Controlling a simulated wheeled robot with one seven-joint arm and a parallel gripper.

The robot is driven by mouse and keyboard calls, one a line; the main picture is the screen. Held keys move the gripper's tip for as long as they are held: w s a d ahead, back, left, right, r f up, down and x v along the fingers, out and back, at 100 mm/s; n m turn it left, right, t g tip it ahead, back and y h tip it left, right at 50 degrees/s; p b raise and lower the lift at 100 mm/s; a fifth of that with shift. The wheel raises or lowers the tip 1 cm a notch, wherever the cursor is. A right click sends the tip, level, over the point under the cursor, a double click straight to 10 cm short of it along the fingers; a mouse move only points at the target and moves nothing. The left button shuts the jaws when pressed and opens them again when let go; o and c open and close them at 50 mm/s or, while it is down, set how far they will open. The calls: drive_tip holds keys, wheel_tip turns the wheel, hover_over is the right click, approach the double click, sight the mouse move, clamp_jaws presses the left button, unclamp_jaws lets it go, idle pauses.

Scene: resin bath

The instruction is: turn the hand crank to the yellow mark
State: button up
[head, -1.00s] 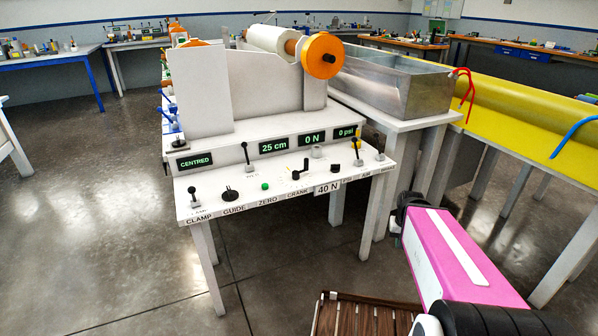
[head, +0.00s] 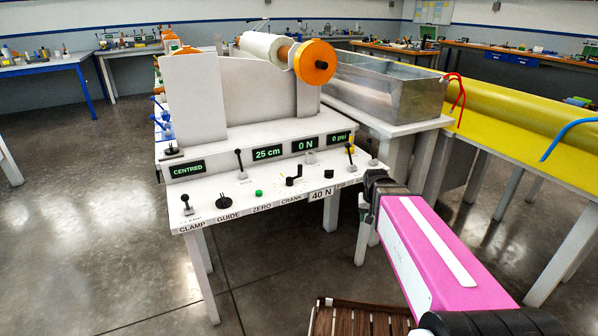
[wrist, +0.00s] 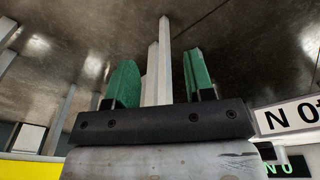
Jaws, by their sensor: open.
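The hand crank (head: 293,179) is a small black crank on the white sloping panel, above the CRANK label (head: 291,201). The crank is not visible in the wrist view.
Near the crank are the green button (head: 259,193), the black guide knob (head: 224,202) and upright levers, including one (head: 351,156) between crank and gripper. Displays read CENTRED, 25 cm, 0 N and 0 psi. A metal bath (head: 390,90) stands behind right. Slatted brown wood (head: 355,318) is low in front.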

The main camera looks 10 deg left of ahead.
drive_tip(key=w+a+r+t, duration=0.1)
drive_tip(key=w+a+r, duration=0.4)
drive_tip(key=a, duration=0.3)
drive_tip(key=w+a+r+t, duration=0.1)
drive_tip(key=w+a+r, duration=0.35)
drive_tip(key=a, duration=0.35)
drive_tip(key=t, duration=0.1)
approach(300, 169)
drive_tip(key=w, duration=0.2)
drive_tip(key=shift+n+y, duration=0.4)
drive_tip(key=x, duration=1.1)
drive_tip(key=shift+s+d+f, duration=0.1)
drive_tip(key=shift+s+d, duration=0.1)
drive_tip(key=shift+s, duration=0.1)
clamp_jaws()
